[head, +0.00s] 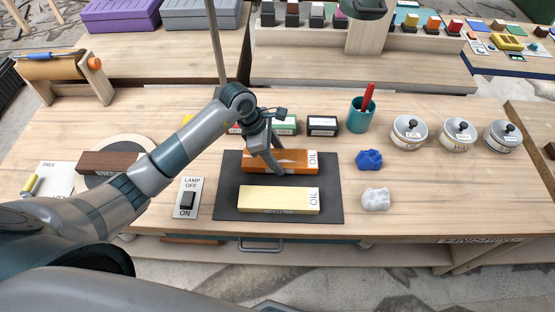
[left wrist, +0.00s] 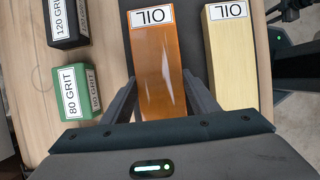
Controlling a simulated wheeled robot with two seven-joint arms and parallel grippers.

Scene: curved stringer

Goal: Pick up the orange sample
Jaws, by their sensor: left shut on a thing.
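The orange sample (head: 298,161) is a glossy orange-brown block with a white OIL label, lying on the dark mat (head: 332,207). It also shows in the left wrist view (left wrist: 157,62). My left gripper (head: 273,168) reaches down over it from above and is shut on it, with one finger along each long side in the left wrist view (left wrist: 160,95). The fingers hide part of the block in the head view. I cannot tell whether it is lifted off the mat. My right gripper is not in view.
A pale yellow OIL block (head: 278,200) lies parallel on the mat's near side. A black grit block (head: 322,125) and a green grit block (left wrist: 72,95) stand behind. A teal cup (head: 360,117), blue lump (head: 369,159), white lump (head: 376,199) and lidded tins are to the right.

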